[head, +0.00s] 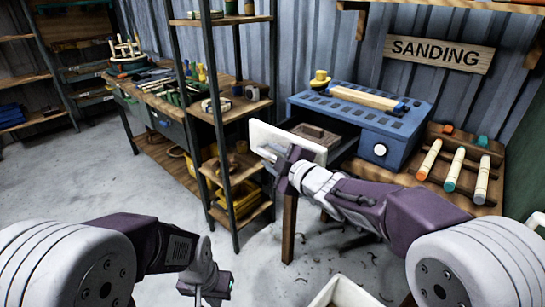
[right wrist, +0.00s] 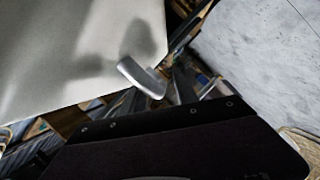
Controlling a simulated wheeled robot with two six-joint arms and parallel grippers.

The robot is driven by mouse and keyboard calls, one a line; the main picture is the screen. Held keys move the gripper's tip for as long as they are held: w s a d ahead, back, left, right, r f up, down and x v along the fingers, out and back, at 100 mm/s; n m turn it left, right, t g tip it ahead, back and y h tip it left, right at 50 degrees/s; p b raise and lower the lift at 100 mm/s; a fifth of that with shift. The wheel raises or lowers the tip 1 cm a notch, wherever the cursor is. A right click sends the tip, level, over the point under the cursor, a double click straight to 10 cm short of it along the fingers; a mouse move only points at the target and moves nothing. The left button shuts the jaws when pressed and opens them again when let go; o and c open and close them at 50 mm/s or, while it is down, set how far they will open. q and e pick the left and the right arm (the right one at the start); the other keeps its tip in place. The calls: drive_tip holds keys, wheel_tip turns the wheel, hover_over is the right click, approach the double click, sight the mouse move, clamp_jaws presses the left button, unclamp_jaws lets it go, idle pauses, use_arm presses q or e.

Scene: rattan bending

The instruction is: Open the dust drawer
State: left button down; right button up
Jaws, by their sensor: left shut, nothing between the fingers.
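The dust drawer (head: 270,144) has a white front panel and stands pulled out from the blue sanding machine (head: 372,124). Brown contents show inside it. In the right wrist view its pale front (right wrist: 70,50) fills the upper left, with a curved silver handle (right wrist: 140,77) on it. My right gripper (head: 286,168) is at the drawer's front, beside the handle. Its fingers (right wrist: 183,85) are dark and partly hidden, so I cannot tell if they grip the handle. My left gripper (head: 212,292) is low at the bottom centre-left, shut and empty, away from the drawer.
A shelf rack (head: 233,115) stands just left of the drawer. Sanding sticks lie on a wooden rack (head: 458,165) at the right. A pale bin (head: 345,292) is on the floor in front. The floor at the left is open.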

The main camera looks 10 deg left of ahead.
drive_tip(key=p+v, duration=0.2)
drive_tip(key=v, duration=0.7)
drive_tip(key=shift+d+f, duration=0.1)
drive_tip(key=shift+f, duration=0.05)
